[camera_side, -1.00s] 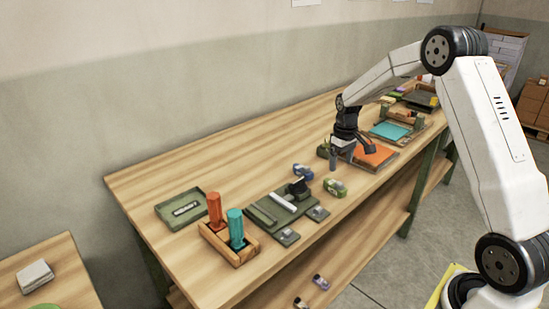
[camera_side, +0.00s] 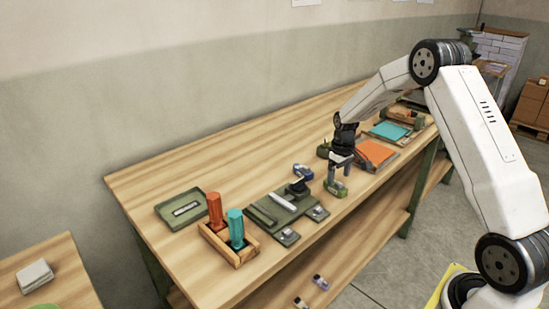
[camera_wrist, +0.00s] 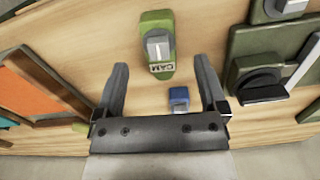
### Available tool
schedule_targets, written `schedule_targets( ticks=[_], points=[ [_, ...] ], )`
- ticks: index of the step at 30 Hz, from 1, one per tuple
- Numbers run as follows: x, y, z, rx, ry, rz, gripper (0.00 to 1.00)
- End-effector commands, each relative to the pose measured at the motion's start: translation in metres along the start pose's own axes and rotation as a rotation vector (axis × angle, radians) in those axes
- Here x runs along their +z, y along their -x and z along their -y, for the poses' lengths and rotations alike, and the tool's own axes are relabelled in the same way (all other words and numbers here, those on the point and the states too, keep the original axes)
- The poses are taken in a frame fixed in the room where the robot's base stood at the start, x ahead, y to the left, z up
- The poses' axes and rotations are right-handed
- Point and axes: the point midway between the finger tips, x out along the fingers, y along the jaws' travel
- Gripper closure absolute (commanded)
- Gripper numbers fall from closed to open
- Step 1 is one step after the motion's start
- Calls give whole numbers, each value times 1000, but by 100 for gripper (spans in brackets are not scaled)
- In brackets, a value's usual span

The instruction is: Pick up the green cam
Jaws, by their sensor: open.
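The green cam (camera_side: 335,187) is a small green block with a grey lever on top, lying on the wooden table. In the wrist view the green cam (camera_wrist: 157,45) shows a "CAM" label and lies ahead of and between my fingers, not touching them. My gripper (camera_side: 339,173) is above the green cam in the side view, its fingers apart and partly in front of it. In the wrist view my gripper (camera_wrist: 162,80) is open and empty.
A blue cam (camera_side: 303,171) lies close by; it shows between my fingers' bases in the wrist view (camera_wrist: 179,98). A green fixture (camera_side: 283,208) with a black clamp stands to the left. A wooden tray with an orange sheet (camera_side: 375,153) lies to the right.

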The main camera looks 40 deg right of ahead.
Motion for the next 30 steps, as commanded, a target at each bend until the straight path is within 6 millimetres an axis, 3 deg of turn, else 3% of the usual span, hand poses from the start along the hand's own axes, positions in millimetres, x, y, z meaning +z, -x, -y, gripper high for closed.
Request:
schedule_targets(
  ticks=[7, 23, 24, 25, 30],
  points=[
    [0, -24, 0, 0, 0, 0, 9],
    [0, -26, 0, 1, 0, -1, 9],
    [0, -26, 0, 0, 0, -1, 12],
    [0, -26, 0, 0, 0, -1, 22],
    [0, -26, 0, 0, 0, -1, 76]
  ],
)
